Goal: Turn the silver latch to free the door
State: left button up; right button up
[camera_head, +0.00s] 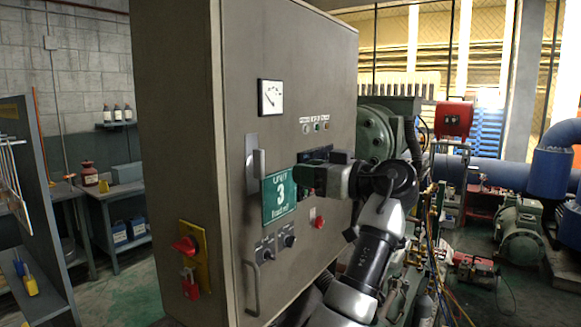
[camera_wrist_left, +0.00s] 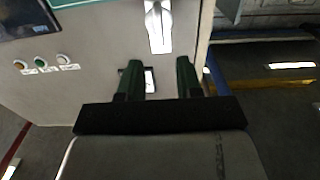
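The silver latch (camera_head: 259,163) is on the front of a grey cabinet (camera_head: 232,60), beside the green "Unit 3" sign (camera_head: 279,193). Its handle looks upright, along the door edge. In the left wrist view the latch (camera_wrist_left: 158,24) shows bright at the top, beyond the fingertips. My left gripper (camera_head: 304,179) is in front of the panel, to the right of the latch and apart from it. In the left wrist view its two green fingers (camera_wrist_left: 160,72) are spread with nothing held. The cabinet door looks closed. My right gripper is not in view.
A gauge (camera_head: 270,97), indicator lights (camera_head: 317,127), knobs (camera_head: 290,241) and a curved handle (camera_head: 252,287) are on the panel. A red switch (camera_head: 187,244) is on the cabinet's side. Machinery and hanging cables (camera_head: 450,285) crowd the right.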

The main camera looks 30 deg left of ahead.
aim_at(264, 165)
pick_arm(q)
jog(key=a, duration=0.9)
jog(key=shift+w+p, duration=0.4)
jog(key=shift+a+f, duration=0.1)
jog(key=shift+a, duration=0.1)
jog(key=shift+c, duration=0.6)
jog(key=c, duration=0.5)
grip_shut()
jog(key=shift+b, duration=0.45)
jog(key=shift+n+b, duration=1.05)
jog(key=shift+n, duration=0.45)
jog(key=shift+n+b, duration=0.35)
jog(key=shift+n, duration=0.35)
